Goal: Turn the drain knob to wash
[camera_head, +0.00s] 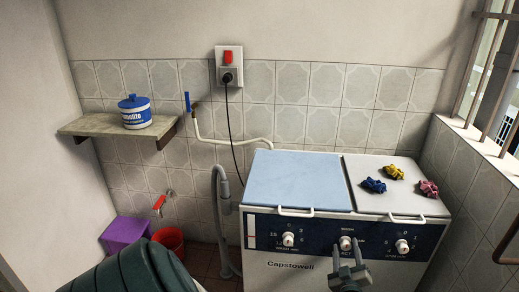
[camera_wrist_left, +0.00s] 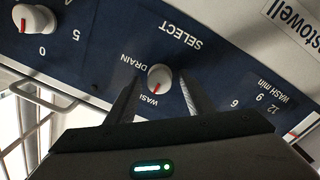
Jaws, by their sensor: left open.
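The drain knob (camera_head: 346,243) is a small white dial in the middle of the washing machine's dark blue front panel. In the left wrist view the knob (camera_wrist_left: 160,78) shows large, with the DRAIN and WASH labels beside it. A small red mark shows on its lower part in that view; its exact setting is hard to read. My left gripper (camera_head: 348,249) is open in front of the panel. In the left wrist view its two fingers (camera_wrist_left: 158,80) stand on either side of the knob, with visible gaps. My right gripper is not in view.
Two other dials, the wash timer (camera_head: 288,239) and spin timer (camera_head: 402,246), flank the knob. White lid handles (camera_head: 296,212) jut out above the panel. Several coloured cloths (camera_head: 393,172) lie on the right lid. A grey hose (camera_head: 222,215) hangs left of the machine.

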